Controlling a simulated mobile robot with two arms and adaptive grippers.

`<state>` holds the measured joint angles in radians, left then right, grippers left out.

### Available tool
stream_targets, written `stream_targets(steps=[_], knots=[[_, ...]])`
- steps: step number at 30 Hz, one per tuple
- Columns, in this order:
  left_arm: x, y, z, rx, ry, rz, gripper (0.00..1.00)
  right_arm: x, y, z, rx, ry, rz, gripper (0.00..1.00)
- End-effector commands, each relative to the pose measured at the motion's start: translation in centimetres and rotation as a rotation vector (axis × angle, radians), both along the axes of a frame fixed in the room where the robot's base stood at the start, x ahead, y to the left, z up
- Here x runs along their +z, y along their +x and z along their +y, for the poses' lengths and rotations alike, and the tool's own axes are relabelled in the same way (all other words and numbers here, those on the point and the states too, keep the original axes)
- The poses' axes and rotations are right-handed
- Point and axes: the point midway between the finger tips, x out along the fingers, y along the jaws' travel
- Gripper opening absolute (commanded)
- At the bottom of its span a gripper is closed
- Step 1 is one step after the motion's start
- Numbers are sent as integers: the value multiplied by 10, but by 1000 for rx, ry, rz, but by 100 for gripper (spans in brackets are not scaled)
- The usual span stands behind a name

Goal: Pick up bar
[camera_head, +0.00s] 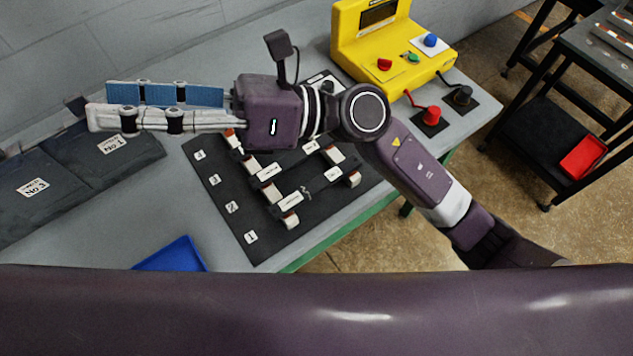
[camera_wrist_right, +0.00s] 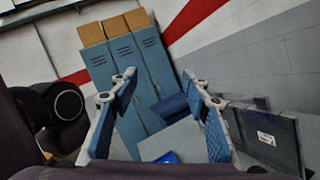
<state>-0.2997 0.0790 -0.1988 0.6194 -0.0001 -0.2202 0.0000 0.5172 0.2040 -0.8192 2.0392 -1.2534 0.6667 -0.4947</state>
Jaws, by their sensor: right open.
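Several short bars lie on a black numbered mat (camera_head: 222,190) on the table, many with white labels. One labelled bar (camera_head: 268,173) is near the mat's middle, and another bar (camera_head: 290,220) is near its front edge. My right gripper (camera_head: 97,104) is in the head view, its two blue-padded fingers apart and pointing left. It is open and empty, above the table and to the left of the bars. My right arm hides the back part of the mat. The right wrist view shows the same gripper (camera_wrist_right: 159,76) open with nothing between the fingers. My left gripper is not in view.
A yellow control box (camera_head: 350,45) with coloured buttons stands at the table's back right. Dark labelled panels (camera_head: 70,190) lie at left, and a blue object (camera_head: 175,256) at the front. A dark cart (camera_head: 540,130) holds a red bin (camera_head: 583,157). Blue lockers (camera_wrist_right: 152,70) show in the wrist view.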

Motion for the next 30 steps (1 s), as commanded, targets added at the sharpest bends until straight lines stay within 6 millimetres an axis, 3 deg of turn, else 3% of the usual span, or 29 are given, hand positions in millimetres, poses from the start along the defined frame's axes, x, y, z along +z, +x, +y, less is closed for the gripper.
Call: stream_targets(steps=[3, 5, 9, 12, 15, 19, 23, 30], knots=[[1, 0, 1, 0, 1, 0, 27, -73, -33, 13, 142, -276, -335, 44], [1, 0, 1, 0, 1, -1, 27, -115, -37, 7, 216, -427, -489, 44], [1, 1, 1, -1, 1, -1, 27, -206, -12, -39, 376, -807, -811, 44], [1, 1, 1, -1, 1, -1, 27, -244, 25, -89, 473, -1073, -975, 44], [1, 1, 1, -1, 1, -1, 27, -260, 60, -137, 546, -1295, -1075, 44], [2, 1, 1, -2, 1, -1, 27, -261, 88, -178, 599, -1478, -1133, 44], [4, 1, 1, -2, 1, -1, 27, -264, 97, -193, 621, -1541, -1143, 44], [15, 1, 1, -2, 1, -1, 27, -287, 95, -193, 622, -1539, -1142, 44]])
